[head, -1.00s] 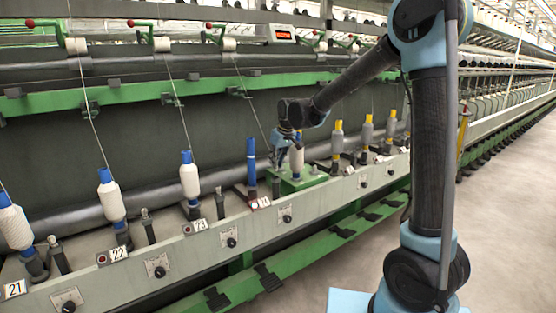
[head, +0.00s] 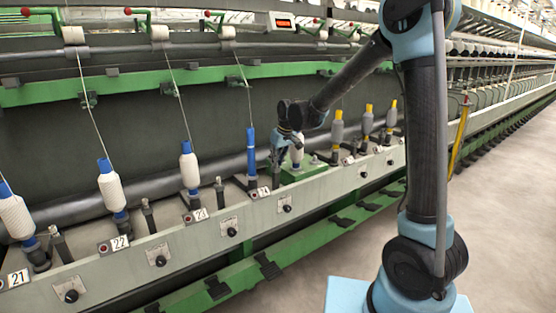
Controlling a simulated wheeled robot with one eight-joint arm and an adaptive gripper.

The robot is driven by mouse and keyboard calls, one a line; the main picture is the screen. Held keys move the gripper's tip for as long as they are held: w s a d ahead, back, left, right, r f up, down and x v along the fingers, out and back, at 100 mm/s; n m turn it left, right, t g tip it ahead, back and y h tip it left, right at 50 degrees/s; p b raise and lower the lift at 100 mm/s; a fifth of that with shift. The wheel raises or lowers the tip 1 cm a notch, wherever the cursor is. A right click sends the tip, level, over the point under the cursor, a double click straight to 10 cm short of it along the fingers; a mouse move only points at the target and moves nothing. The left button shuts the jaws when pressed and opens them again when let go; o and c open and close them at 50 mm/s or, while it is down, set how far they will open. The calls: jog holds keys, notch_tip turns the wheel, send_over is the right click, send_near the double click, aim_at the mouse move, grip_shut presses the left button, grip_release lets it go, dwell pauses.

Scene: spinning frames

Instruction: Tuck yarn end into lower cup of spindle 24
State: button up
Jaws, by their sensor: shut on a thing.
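Spindle 24 carries a bare blue tube (head: 251,150) standing upright in a dark base, beside a number plate (head: 263,192) too small to read surely. A thin yarn (head: 241,82) runs from the delivery roller above down to about the tube's top. My gripper (head: 277,166) is low, just right of the blue tube and close to it. It is shut on the yarn end, which is too fine to make out at the fingers. The lower cup is too small to make out.
Wound bobbins stand on spindles 23 (head: 189,168), 22 (head: 111,190) and 21 (head: 15,217). Grey bobbins with yellow tops (head: 337,128) stand farther right. The aisle floor is clear.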

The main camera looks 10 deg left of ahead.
jog(key=o, duration=0.8)
jog(key=v, duration=1.1)
jog(key=shift+s+d+r, duration=0.15)
jog(key=shift+r, duration=0.2)
